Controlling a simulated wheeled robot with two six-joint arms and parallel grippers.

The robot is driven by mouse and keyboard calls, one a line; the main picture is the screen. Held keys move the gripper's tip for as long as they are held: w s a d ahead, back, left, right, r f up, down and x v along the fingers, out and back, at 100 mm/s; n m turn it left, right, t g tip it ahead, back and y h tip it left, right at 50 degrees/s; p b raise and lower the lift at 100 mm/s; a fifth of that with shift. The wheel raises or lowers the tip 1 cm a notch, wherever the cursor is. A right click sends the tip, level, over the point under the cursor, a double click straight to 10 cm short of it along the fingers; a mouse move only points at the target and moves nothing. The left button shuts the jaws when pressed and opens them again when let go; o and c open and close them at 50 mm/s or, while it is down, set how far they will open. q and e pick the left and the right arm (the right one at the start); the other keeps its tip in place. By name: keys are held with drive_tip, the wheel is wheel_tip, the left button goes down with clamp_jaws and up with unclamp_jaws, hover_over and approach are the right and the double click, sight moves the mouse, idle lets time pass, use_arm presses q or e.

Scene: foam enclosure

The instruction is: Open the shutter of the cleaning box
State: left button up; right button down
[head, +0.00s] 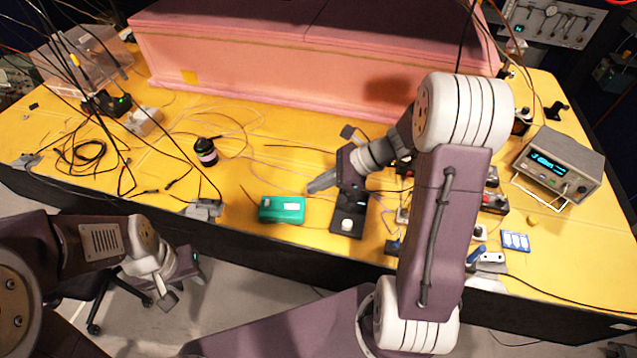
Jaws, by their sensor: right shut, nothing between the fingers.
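A small green box (282,209) with a pale label on top sits near the table's front edge; I take it to be the cleaning box. Its shutter is too small to make out. My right gripper (322,184) is shut and empty, with its tip just above and right of the green box in the picture; I cannot tell whether they touch. My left gripper (168,298) hangs low at the left, in front of the table and well away from the box. Its fingers are too small to read.
A black device with a white knob (347,226) stands right of the green box. A dark jar (206,152) and loose cables lie to the left. A pink foam enclosure (300,65) fills the back. A meter (558,165) stands at the right.

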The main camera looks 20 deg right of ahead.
sight(267, 202)
drive_tip(key=x, duration=0.9)
drive_tip(key=shift+s+d+f, duration=0.2)
drive_tip(key=shift+d+f, duration=0.1)
drive_tip(key=shift+f, duration=0.1)
drive_tip(key=a, duration=0.1)
drive_tip(key=w+a, duration=0.1)
drive_tip(key=shift+w+a+r, duration=0.1)
drive_tip(key=shift+a+r, duration=0.15)
drive_tip(key=shift+w+a+p, duration=0.15)
drive_tip(key=shift+a+p, duration=0.15)
drive_tip(key=shift+a, duration=0.2)
drive_tip(key=shift+f, duration=0.1)
drive_tip(key=shift+w+a, duration=0.15)
drive_tip(key=shift+a, duration=0.15)
drive_tip(key=shift+w+a+b, duration=0.15)
drive_tip(key=shift+a+b, duration=0.15)
drive_tip(key=shift+a, duration=0.1)
drive_tip(key=shift+d, duration=0.1)
